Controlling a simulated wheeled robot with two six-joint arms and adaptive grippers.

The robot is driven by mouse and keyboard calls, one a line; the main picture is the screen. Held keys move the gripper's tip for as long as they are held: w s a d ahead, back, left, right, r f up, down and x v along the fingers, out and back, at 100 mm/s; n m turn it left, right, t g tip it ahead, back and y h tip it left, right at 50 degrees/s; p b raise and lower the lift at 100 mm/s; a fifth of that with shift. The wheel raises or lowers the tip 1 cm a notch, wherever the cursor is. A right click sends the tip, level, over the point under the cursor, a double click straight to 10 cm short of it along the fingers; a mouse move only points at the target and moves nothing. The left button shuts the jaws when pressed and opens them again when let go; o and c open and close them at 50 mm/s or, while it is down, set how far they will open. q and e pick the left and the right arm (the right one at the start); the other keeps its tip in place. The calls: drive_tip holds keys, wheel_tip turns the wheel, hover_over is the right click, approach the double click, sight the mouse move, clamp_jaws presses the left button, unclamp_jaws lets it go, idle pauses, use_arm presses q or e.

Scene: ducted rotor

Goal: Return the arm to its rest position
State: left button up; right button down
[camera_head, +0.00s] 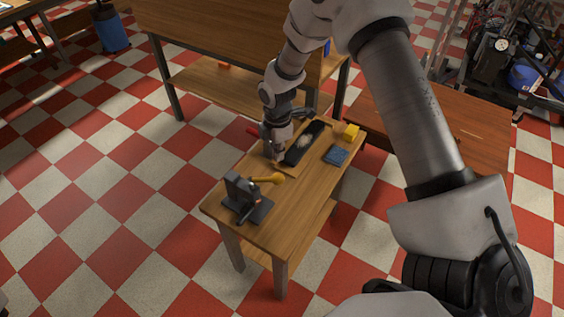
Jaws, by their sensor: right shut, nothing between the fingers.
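My right arm comes in from the right and reaches over the small wooden table (262,222). Its gripper (275,151) is shut and empty, low over the far left part of the table. I cannot tell whether its fingertips touch the tabletop. A long black tray or pad (306,142) with a pale patch on it lies just right of the gripper. My left arm and gripper are not in view.
A dark grey stand (239,188) with a yellow-orange part (269,178) is at the table's near left. A blue pad (336,155) and yellow block (350,132) lie right. A wooden workbench (205,28) stands behind.

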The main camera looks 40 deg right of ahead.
drive_tip(key=shift+f, duration=0.1)
drive_tip(key=shift+s+f, duration=0.1)
drive_tip(key=shift+f, duration=0.2)
drive_tip(key=s+a+f+g+b, duration=0.2)
drive_tip(key=s+f+b, duration=0.2)
drive_tip(key=s+f, duration=0.4)
drive_tip(key=s+a+f+g+b, duration=0.2)
drive_tip(key=s+f+b, duration=0.1)
drive_tip(key=s+f, duration=0.55)
drive_tip(key=s+a+f+m+t+b, duration=0.4)
drive_tip(key=s+f+m, duration=0.3)
drive_tip(key=s+m, duration=0.4)
drive_tip(key=m, duration=0.6)
drive_tip(key=shift+s+a, duration=0.2)
drive_tip(key=shift+f, duration=0.1)
